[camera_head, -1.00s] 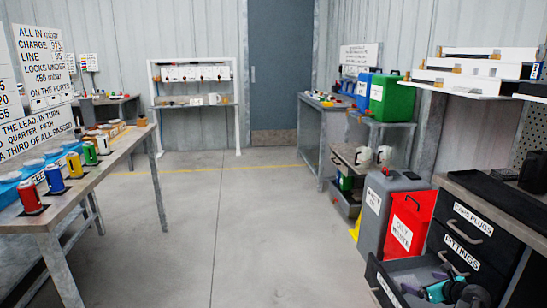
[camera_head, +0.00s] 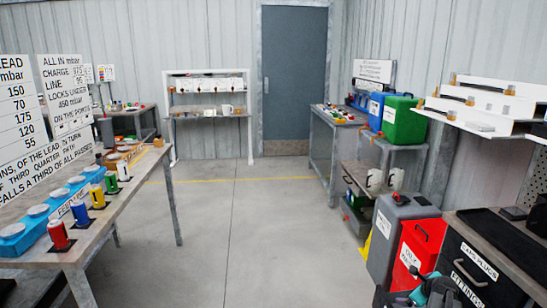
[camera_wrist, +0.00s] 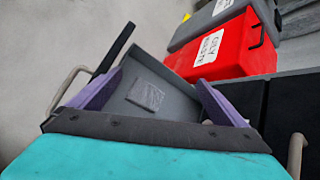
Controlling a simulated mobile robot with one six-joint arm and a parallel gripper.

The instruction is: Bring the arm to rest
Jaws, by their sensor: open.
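My arm shows at the bottom right edge of the head view (camera_head: 432,292), mostly cut off, beside the black drawer cabinet (camera_head: 470,275). In the wrist view my gripper (camera_wrist: 155,82) has its two purple fingers spread wide apart, with nothing between them. Beyond the fingers lies an open grey drawer (camera_wrist: 175,80) with a flat grey square piece (camera_wrist: 146,96) on its floor. The gap between fingers and drawer floor is hard to judge.
A red bin (camera_head: 418,250) and a grey bin (camera_head: 385,235) stand beside the cabinet. A long bench (camera_head: 130,180) with coloured cans is at left. Shelves with green and blue canisters (camera_head: 405,122) stand at right. The middle floor (camera_head: 240,230) is clear.

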